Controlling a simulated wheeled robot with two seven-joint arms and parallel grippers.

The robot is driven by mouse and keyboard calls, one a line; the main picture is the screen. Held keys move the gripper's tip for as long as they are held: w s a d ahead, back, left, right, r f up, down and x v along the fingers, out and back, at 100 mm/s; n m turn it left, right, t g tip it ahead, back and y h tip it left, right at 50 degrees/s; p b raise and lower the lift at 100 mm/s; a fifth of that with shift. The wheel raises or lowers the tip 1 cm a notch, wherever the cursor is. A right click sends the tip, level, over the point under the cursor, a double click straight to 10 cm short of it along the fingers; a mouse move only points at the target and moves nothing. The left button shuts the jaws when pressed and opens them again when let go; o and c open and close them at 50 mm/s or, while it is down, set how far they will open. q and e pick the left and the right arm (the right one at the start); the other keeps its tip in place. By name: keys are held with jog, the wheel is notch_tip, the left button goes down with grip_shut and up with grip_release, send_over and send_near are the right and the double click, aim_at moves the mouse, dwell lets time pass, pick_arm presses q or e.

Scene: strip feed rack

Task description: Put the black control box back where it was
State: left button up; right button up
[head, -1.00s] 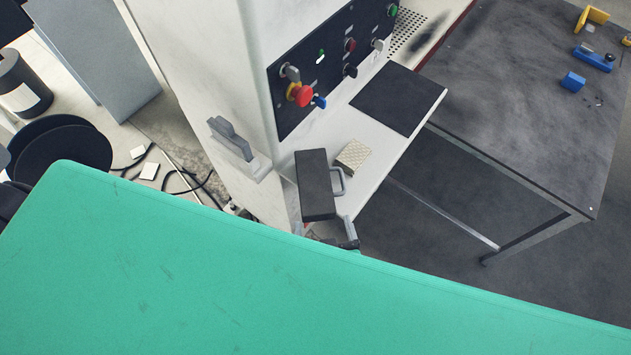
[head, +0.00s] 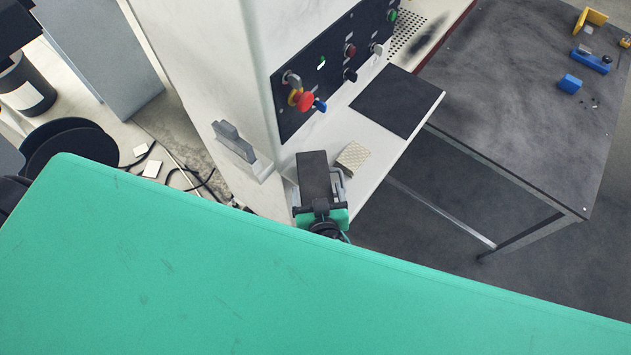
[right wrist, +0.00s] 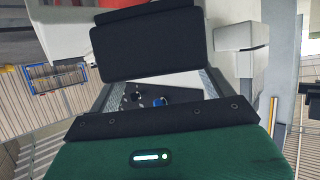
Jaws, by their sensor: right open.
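The black control box (head: 313,168) is at the near end of the white shelf in the head view. A grey loop shows close to its right side. My right gripper (head: 318,190) is at the near end of the box, with its green body just below it. In the right wrist view a dark box face (right wrist: 150,45) spans the top middle, ahead of the open grey fingers of my right gripper (right wrist: 163,78). I cannot tell whether the fingers touch the box. My left gripper is not in view.
A beige textured block (head: 352,157) lies close right of the box. A dark square pad (head: 398,100) lies farther along the white shelf (head: 372,133). The control panel (head: 330,75) with a red button (head: 304,101) rises behind. A dark table (head: 520,110) stands at right.

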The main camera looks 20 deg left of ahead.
aim_at(315, 185)
jog(key=shift+p+x, duration=0.3)
jog(key=shift+x, duration=1.3)
jog(key=c, duration=1.1)
jog(key=shift+d+r, duration=0.1)
jog(key=shift+s+d+r+b, duration=0.1)
jog(key=shift+r+b, duration=0.05)
jog(key=shift+b, duration=0.25)
notch_tip(315, 185, up, 7)
jog(key=shift+f+b, duration=0.1)
jog(key=shift+b, duration=0.65)
jog(key=s+d+b, duration=0.2)
jog(key=s+d, duration=0.1)
jog(key=d, duration=0.6)
jog(key=s+d+b, duration=0.2)
jog(key=s+d, duration=0.1)
jog(key=d, duration=0.6)
jog(key=shift+s+d+f+b, duration=0.15)
jog(key=shift+s+d+b, duration=0.1)
jog(key=shift+b, duration=0.1)
